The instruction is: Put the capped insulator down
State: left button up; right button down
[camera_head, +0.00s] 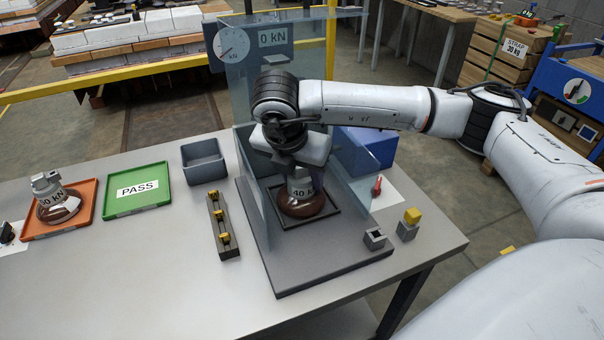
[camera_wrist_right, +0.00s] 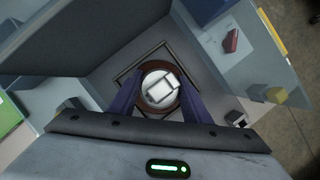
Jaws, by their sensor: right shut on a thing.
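The capped insulator (camera_head: 303,198) is a brown disc with a grey metal cap marked 40 kN. It is upright at the black square frame (camera_head: 312,219) on the grey test stand between clear panels. I cannot tell whether its underside touches the stand. My right gripper (camera_head: 296,168) comes down from above and is shut on its cap. In the right wrist view the cap (camera_wrist_right: 159,88) sits between the two dark fingers (camera_wrist_right: 160,103), with the brown rim around it. My left gripper is not in view.
A green PASS tray (camera_head: 137,190) is empty. An orange tray (camera_head: 60,210) holds another insulator (camera_head: 58,199). A grey bin (camera_head: 204,161), a dark rack with yellow clips (camera_head: 223,226) and small blocks (camera_head: 408,224) stand around. Clear panels (camera_head: 252,190) flank the right gripper. The front-left table is clear.

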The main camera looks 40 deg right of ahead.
aim_at(296, 184)
jog(key=c, duration=1)
grip_release()
jog(key=shift+v, duration=3.8)
